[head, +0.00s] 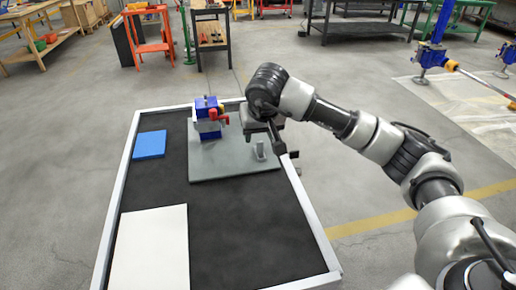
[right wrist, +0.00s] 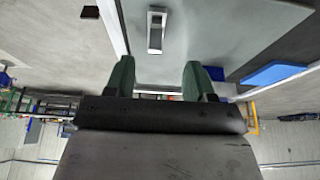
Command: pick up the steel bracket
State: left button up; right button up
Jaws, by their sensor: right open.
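The steel bracket (head: 260,151) is a small, light grey piece on the right part of the grey plate (head: 215,172). In the right wrist view the bracket (right wrist: 156,32) shows as a narrow frame with a dark slot, lying ahead of the fingertips and roughly centred between them. My right gripper (head: 279,143) is over the plate's right side, beside the bracket in the head view. In the right wrist view its two green fingers (right wrist: 158,70) are apart with nothing between them. The bracket is apart from the fingers. My left gripper is not in view.
A blue and red device (head: 207,120) stands at the plate's back left. A blue block (head: 149,145) and a white panel (head: 150,250) lie on the black tabletop (head: 230,225), which has a raised white rim (head: 316,228). The tabletop's front right is clear.

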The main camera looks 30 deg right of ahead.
aim_at(260, 143)
jog(key=shift+x, duration=0.8)
jog(key=x, duration=0.5)
jog(key=shift+d+f+p, duration=0.15)
jog(key=shift+d+p, duration=0.15)
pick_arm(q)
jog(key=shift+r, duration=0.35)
pick_arm(e)
grip_shut()
